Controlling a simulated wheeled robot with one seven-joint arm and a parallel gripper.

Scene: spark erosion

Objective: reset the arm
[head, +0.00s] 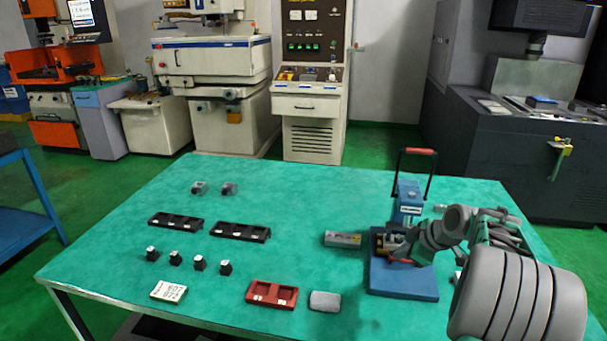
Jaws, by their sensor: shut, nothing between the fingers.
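My arm reaches in from the right over the green table (200,262). My gripper (392,254) is at the front of a blue press-like device (405,283) with a dark lever frame and a red handle grip. It is small in the picture; it looks shut and empty. It overlaps the middle of the device, and I cannot tell whether it touches it. My wrist hides part of the device's right side.
A red tray (271,294), a grey block (324,301) and a white card (168,291) lie near the front edge. Two black racks (240,232) and several small black pieces (199,263) stand left. Machines line the wall.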

